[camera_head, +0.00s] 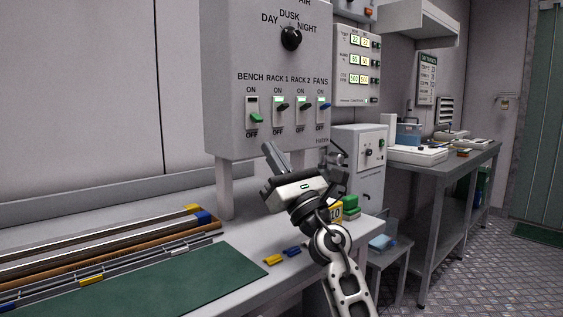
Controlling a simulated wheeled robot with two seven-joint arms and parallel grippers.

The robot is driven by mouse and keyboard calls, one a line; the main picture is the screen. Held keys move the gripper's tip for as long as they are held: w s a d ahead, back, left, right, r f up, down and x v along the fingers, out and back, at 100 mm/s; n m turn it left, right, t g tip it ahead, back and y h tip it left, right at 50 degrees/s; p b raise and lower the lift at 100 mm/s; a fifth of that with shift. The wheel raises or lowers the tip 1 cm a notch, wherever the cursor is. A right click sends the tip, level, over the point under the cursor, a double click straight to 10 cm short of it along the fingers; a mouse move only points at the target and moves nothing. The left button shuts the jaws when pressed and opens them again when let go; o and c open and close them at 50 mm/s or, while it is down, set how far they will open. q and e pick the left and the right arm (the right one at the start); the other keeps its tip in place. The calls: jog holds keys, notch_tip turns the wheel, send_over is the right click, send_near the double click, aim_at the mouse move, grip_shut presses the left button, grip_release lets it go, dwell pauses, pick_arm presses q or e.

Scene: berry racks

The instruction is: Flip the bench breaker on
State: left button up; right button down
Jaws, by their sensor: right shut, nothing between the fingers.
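The bench breaker (256,118) is the leftmost switch in the row on the grey panel (225,60), under the word BENCH. Its green lever sits low, by the OFF mark. My right gripper (269,148) is shut and empty. In the picture, its fingertips are below and slightly right of the green lever, near the panel's lower edge. A gap shows between them and the lever in the picture; the depth between them is hard to judge. My left gripper is not in view.
The Rack 1 (283,106), Rack 2 (306,106) and Fans (325,105) switches stand close by on the right, levers higher than the bench one. A black dial (291,38) is above. Rails, a green mat (180,283) and small blocks lie on the bench below.

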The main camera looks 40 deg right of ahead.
aim_at(254, 123)
jog(key=x, duration=0.4)
jog(key=shift+w+r, duration=0.1)
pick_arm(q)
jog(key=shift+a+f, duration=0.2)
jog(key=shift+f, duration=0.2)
pick_arm(e)
jog(key=shift+w+y, duration=0.1)
jog(key=shift+y, duration=0.2)
pick_arm(q)
jog(key=shift+p, duration=0.3)
